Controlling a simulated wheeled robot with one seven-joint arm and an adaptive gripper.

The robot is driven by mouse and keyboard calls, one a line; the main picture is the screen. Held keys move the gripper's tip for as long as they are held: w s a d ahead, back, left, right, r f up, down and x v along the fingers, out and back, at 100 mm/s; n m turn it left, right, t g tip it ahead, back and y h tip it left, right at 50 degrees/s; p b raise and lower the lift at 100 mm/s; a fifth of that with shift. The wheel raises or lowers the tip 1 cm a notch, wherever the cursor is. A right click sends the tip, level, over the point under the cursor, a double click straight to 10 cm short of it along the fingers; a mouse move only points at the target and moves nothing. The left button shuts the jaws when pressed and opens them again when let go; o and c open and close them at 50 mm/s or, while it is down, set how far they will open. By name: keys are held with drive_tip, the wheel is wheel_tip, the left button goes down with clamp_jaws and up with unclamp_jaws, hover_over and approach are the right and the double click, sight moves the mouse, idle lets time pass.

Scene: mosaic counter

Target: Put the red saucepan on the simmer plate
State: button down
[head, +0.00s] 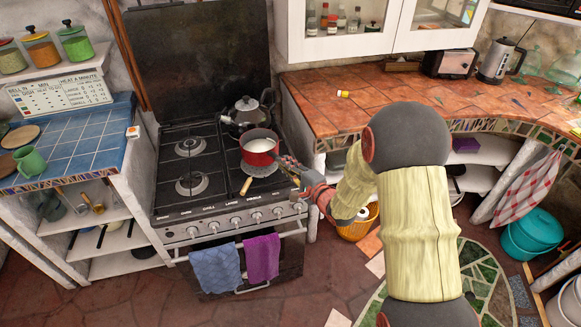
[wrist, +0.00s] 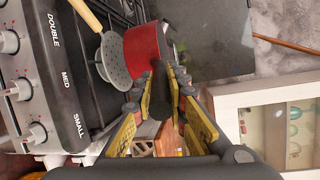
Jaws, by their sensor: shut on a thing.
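The red saucepan (head: 262,146) has pale contents and is level over the right side of the stove; it also shows in the wrist view (wrist: 146,50). The simmer plate (head: 259,170) is a grey perforated disc with a wooden handle, on the right front of the hob. In the wrist view, the simmer plate (wrist: 113,62) is partly covered by the pan. I cannot tell whether the pan touches it. My gripper (head: 293,170) is shut on the saucepan's dark handle, to the right of the pan; its fingers also show in the wrist view (wrist: 162,86).
A dark kettle (head: 246,112) stands close behind the saucepan. The left burners (head: 189,147) are bare. Knobs line the stove front, with blue (head: 216,268) and purple (head: 262,258) towels hanging below. A tiled counter (head: 350,105) lies to the right.

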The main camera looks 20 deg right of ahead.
drive_tip(key=shift+w+a+f, duration=0.15)
drive_tip(key=shift+w+f, duration=0.1)
drive_tip(key=shift+w, duration=0.2)
drive_tip(key=shift+w+f+b, duration=0.15)
drive_tip(key=shift+f+b, duration=0.9)
drive_tip(key=shift+f, duration=0.75)
drive_tip(key=c, duration=1.9)
unclamp_jaws()
drive_tip(key=shift+f, duration=0.15)
drive_tip(key=shift+o, duration=0.7)
